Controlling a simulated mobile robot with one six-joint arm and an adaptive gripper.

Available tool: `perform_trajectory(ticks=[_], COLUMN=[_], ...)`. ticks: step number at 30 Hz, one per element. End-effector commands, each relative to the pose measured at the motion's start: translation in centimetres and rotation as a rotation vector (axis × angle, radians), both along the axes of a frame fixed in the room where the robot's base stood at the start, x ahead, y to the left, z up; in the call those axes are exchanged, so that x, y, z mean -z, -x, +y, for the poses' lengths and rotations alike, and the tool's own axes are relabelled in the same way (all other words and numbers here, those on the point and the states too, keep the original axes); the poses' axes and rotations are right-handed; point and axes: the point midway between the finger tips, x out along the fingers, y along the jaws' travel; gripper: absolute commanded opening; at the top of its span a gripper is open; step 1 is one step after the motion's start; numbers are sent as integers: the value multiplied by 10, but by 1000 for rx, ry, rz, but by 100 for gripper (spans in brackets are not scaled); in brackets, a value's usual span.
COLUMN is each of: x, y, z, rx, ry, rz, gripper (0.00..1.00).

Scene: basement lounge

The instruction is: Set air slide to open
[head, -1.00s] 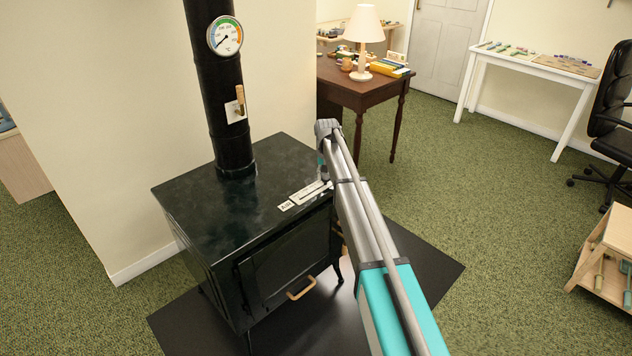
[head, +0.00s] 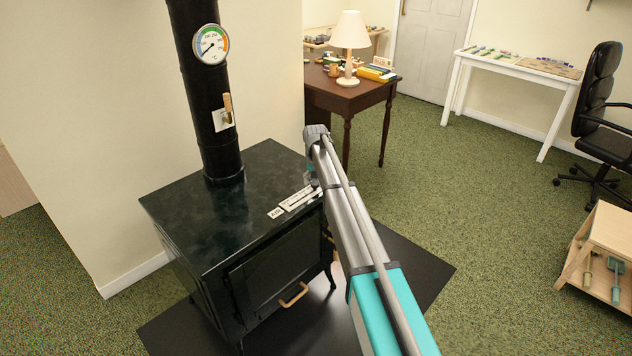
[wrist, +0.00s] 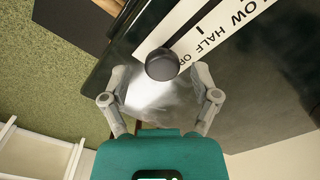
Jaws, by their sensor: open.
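The air slide is a white marked plate (head: 299,198) on the black stove's top, near its front right edge, beside a small "AIR" label (head: 275,213). In the wrist view its plate (wrist: 182,28) shows a slot and the words "HALF" and "OP…", the latter partly covered. The slide's round dark knob (wrist: 162,64) stands at the "OP…" end; its exact setting is hard to read. My gripper (wrist: 161,98) is open, its fingers apart on either side just short of the knob, holding nothing.
The stove (head: 215,220) has a black flue with a gauge (head: 210,44) and a wooden-handled damper (head: 227,108). A wooden door handle (head: 294,295) is at its front. A brown table (head: 350,95) with a lamp stands behind.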

Motion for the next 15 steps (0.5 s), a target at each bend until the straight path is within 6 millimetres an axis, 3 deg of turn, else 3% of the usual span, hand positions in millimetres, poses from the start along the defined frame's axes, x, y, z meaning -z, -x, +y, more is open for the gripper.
perform_trajectory(ticks=[15], x=[0], y=[35], z=[37], rx=[-2], ry=[-1], rz=[0], gripper=[79])
